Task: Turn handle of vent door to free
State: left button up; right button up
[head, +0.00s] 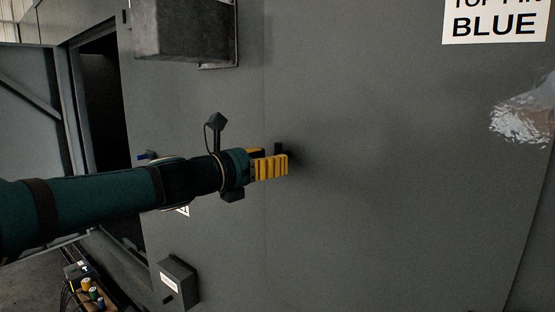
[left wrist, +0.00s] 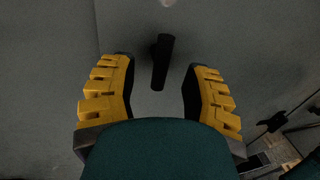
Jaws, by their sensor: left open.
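The black handle (left wrist: 161,62) shows in the left wrist view as a short dark bar standing out from a grey surface. My left gripper (left wrist: 157,76) has its yellow fingers spread, one on each side of the handle, with a visible gap to both. In the head view my left arm reaches in from the left, and the left gripper (head: 272,164) is close to the grey panel (head: 380,150). A small dark part of the handle (head: 279,147) shows just above the fingers; the rest is hidden behind them. My right gripper is in neither view.
A grey box (head: 180,28) juts out at the top left. A smaller labelled box (head: 177,283) sits low on the wall. A sign reading BLUE (head: 495,22) and a crumpled silver piece (head: 522,115) are at the right. The panel between is clear.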

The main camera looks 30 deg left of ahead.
pick_arm(q)
jog(key=shift+x, duration=1.3)
grip_shut()
